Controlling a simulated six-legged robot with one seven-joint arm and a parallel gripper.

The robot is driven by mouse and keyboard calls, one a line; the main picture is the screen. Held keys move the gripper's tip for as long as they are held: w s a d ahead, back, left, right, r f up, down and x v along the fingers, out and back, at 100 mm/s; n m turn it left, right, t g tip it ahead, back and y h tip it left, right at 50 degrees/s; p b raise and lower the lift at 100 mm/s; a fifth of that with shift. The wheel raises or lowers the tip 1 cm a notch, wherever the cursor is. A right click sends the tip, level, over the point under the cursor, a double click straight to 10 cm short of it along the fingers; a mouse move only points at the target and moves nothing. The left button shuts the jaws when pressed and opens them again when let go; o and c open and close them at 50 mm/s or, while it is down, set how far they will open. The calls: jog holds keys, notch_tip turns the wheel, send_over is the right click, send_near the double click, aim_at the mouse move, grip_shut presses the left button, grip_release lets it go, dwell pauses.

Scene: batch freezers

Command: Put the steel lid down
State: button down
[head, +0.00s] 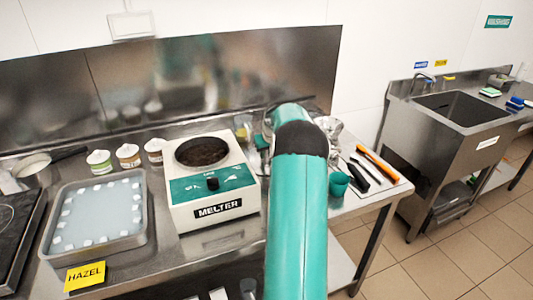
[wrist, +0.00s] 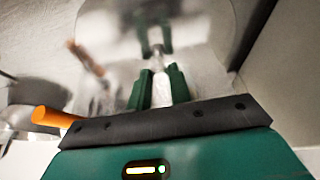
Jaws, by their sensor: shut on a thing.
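In the wrist view, my gripper (wrist: 160,88) has its two green fingers closed on a pale upright grip piece of the steel lid (wrist: 205,38). The lid is a broad, shiny round plate beyond the fingertips, and it mirrors the green fingers. Its outer edge runs off the top of the picture. In the head view, my green arm reaches forward over the right part of the steel bench (head: 205,240) and hides the gripper and most or all of the lid. I cannot tell whether the lid touches anything underneath.
The melter (head: 210,180) stands just left of my arm, with a tray (head: 45,240) and several small tubs (head: 128,154) farther left. Right of my arm are a teal cup-like thing (head: 339,184), a dark-handled tool (head: 359,178) and an orange-handled tool (head: 377,166). A sink (head: 463,107) stands farther right.

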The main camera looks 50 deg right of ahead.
jog(key=shift+f, duration=0.1)
jog(key=c, duration=1.3)
grip_release()
jog(key=v, duration=1.2)
jog(key=shift+s, duration=0.1)
